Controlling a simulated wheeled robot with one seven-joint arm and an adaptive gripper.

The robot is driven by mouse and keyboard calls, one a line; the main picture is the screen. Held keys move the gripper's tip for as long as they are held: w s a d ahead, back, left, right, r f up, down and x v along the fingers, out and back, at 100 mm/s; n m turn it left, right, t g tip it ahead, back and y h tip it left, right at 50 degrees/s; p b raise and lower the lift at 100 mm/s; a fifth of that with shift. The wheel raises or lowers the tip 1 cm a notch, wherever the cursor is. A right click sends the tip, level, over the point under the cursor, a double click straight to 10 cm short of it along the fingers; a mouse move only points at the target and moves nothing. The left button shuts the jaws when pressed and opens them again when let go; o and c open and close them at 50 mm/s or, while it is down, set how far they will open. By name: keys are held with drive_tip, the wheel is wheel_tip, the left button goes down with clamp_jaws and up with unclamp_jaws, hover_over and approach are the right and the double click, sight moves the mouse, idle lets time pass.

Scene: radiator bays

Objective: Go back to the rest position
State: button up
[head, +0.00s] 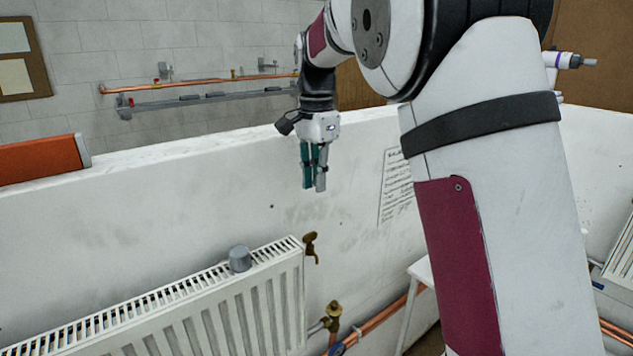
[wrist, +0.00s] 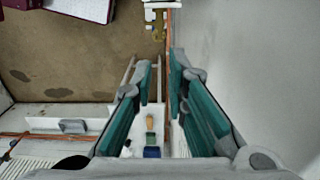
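My gripper (head: 313,187) hangs in the head view with its green and grey fingers pointing down, in front of the low white wall (head: 200,200). It is up and to the right of the white radiator (head: 180,305) and apart from it. In the wrist view my gripper (wrist: 160,78) shows a gap between its two fingertips, with nothing held in it. No marker of a rest position shows.
A grey cup-like piece (head: 240,259) sits on the radiator's top. A brass fitting (head: 311,246) and a brass valve (head: 332,312) are beside the radiator. An orange object (head: 40,160) lies on the wall's top.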

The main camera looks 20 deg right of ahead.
drive_tip(key=s+a+r+n+t, duration=0.15)
drive_tip(key=s+n, duration=0.35)
drive_tip(key=s, duration=0.6)
drive_tip(key=s+r+n+t, duration=0.25)
drive_tip(key=s+n, duration=0.25)
drive_tip(key=s, duration=0.7)
drive_tip(key=s+f+n+t, duration=0.1)
drive_tip(key=s+f+n, duration=0.3)
drive_tip(key=s, duration=0.3)
drive_tip(key=shift+s+a+f+n+t, duration=0.15)
drive_tip(key=shift+s+f+n+t, duration=0.15)
drive_tip(key=shift+s, duration=0.1)
